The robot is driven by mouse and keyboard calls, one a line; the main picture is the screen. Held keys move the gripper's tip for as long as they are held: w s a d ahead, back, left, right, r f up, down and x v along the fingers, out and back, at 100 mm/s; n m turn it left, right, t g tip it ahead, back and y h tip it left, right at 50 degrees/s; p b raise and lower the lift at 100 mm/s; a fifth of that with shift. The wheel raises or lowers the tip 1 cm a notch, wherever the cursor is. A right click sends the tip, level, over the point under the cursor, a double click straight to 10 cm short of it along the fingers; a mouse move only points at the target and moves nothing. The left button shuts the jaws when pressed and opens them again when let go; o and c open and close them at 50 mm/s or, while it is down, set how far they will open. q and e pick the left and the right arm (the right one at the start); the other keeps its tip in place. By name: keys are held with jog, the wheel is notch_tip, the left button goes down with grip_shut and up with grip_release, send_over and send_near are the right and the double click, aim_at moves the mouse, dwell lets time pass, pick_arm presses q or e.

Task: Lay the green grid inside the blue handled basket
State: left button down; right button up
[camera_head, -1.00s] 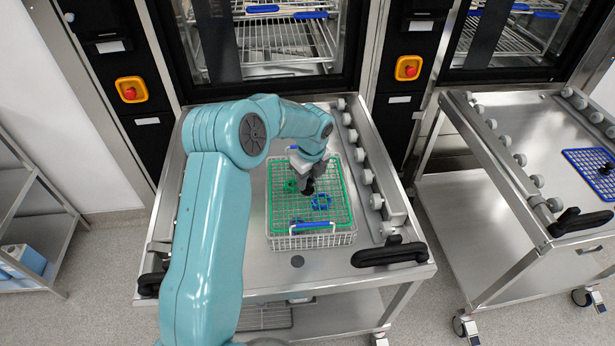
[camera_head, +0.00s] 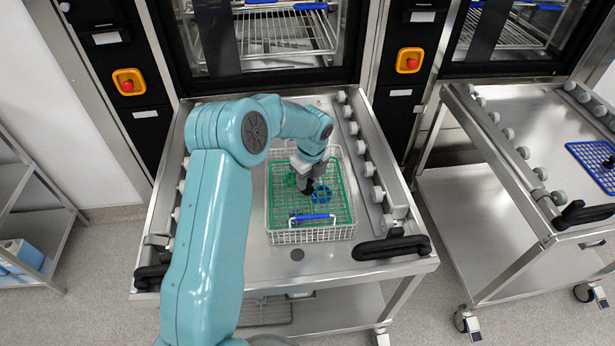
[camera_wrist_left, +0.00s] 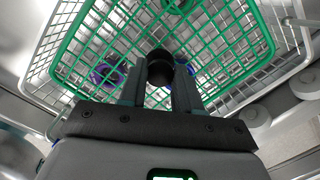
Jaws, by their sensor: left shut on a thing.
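The blue handled basket (camera_head: 312,236) is a silver wire basket with a blue grip (camera_head: 312,217) at its front, standing on the left cart. The green grid (camera_head: 346,200) lies within the basket's outline; its exact height against the rim is unclear. My left gripper (camera_head: 305,184) is over the grid's middle. In the left wrist view, its fingers (camera_wrist_left: 160,90) are shut on the black knob of the green grid (camera_wrist_left: 265,45). The white wire basket wall (camera_wrist_left: 298,45) shows outside the green frame. My right gripper is not in view.
Blue items (camera_head: 321,193) show under the grid. Rollers (camera_head: 364,169) and a black handle (camera_head: 392,246) line the cart's right side. A washer with an open-looking chamber stands behind. A blue grid (camera_head: 597,165) lies on the right cart.

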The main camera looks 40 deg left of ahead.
aim_at(308, 181)
pick_arm(q)
jog(key=shift+f, duration=0.3)
jog(key=c, duration=0.7)
grip_release()
notch_tip(308, 181, up, 15)
jog(key=p, duration=1.1)
